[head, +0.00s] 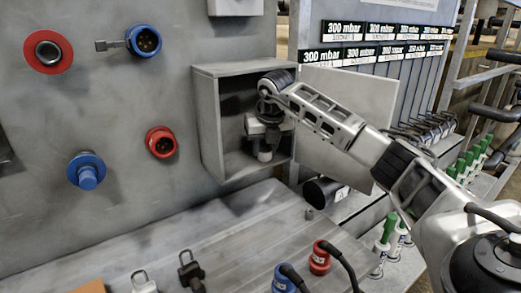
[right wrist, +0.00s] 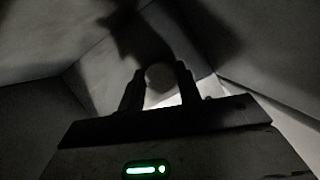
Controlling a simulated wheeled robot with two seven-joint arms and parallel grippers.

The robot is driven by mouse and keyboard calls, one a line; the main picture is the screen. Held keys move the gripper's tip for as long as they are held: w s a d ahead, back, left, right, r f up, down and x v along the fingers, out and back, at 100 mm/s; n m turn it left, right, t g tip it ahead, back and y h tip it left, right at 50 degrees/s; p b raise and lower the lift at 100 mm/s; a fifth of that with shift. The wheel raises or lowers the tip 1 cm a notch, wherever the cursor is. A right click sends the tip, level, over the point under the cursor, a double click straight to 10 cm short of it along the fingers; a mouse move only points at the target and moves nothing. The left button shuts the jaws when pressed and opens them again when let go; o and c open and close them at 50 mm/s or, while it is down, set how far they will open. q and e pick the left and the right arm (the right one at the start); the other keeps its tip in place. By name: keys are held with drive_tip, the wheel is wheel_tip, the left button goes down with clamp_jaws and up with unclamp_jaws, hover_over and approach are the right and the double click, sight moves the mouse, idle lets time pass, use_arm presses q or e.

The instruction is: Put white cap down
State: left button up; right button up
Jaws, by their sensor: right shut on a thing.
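My right gripper (head: 263,146) reaches into an open grey box (head: 208,122) on the wall panel and points down. It is shut on a small pale round thing, which I take for the white cap (head: 265,156); it shows below the fingers, above the box floor or touching it, I cannot tell which. In the right wrist view the cap (right wrist: 160,78) is a dim round shape between the two dark fingers (right wrist: 158,92). The box interior is in deep shadow there. My left gripper is not in view.
The box's open door (head: 355,98) stands to the right, behind my right arm. A red socket (head: 161,142) and a blue plug (head: 87,173) are on the panel to the left. Red (head: 319,262) and blue (head: 283,281) connectors with black cables lie on the grey bench (head: 190,240) below.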

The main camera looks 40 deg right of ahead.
drive_tip(key=shift+s+d+r, duration=0.1)
drive_tip(key=shift+s+r, duration=0.1)
drive_tip(key=shift+s, duration=0.25)
drive_tip(key=shift+w+f, duration=0.1)
drive_tip(key=shift+f, duration=0.05)
drive_tip(key=o, duration=0.6)
drive_tip(key=shift+f, duration=0.1)
drive_tip(key=o, duration=0.4)
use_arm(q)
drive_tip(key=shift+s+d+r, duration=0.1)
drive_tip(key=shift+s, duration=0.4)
